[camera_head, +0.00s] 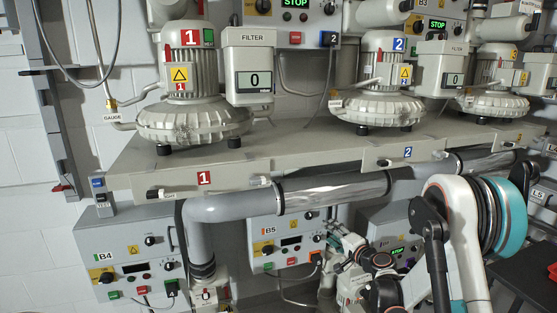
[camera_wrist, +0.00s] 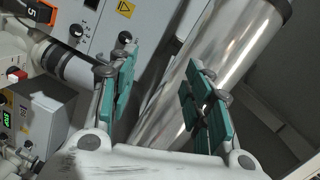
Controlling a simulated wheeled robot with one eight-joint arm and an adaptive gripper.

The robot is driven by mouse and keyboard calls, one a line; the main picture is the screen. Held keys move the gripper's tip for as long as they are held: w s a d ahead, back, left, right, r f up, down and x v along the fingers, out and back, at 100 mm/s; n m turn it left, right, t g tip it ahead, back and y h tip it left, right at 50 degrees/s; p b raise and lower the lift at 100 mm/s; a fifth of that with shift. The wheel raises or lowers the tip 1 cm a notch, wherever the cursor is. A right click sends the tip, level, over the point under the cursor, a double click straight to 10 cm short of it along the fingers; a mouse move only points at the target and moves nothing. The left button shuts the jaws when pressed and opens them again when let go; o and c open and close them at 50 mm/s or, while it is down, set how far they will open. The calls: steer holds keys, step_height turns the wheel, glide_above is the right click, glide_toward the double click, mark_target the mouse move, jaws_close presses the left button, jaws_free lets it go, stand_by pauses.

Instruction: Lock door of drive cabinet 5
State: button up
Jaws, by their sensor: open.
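Drive cabinet B5 (camera_head: 285,262) is a grey wall box under the long shelf in the head view. Its front has a yellow label, a dark display, a black knob and coloured buttons, and it looks closed. In the wrist view a grey panel with a warning sign (camera_wrist: 150,18) and a black knob (camera_wrist: 125,37) lies beyond the left finger; it appears to be this cabinet. My gripper (camera_wrist: 160,86) is open with teal pads and nothing between them. I cannot tell the lock's state.
A thick silver-wrapped pipe (camera_head: 335,193) runs above B5 and lies behind the fingers in the wrist view. An orange plug marked 5 (camera_wrist: 30,15) is at upper left there. Cabinet B4 (camera_head: 110,268) is left. Blowers (camera_head: 195,90) stand on the shelf (camera_head: 270,155).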

steer(key=s+a+r+n+g+h, duration=0.1)
steer(key=s+a+r+n+g, duration=0.15)
steer(key=s+r, duration=0.65)
steer(key=s+a+r+n+g+h, duration=0.15)
steer(key=s+r+n, duration=0.25)
steer(key=s+r, duration=0.5)
steer(key=s+d+f+n+g+h, duration=0.2)
steer(key=s, duration=1.2)
steer(key=s+d+f+n+g+h, duration=0.1)
steer(key=s+d+f+n+h, duration=0.1)
steer(key=s, duration=1.3)
steer(key=shift+s+d+f+g, duration=0.25)
steer(key=shift+d+f+g, duration=0.05)
steer(key=shift+d+g, duration=0.1)
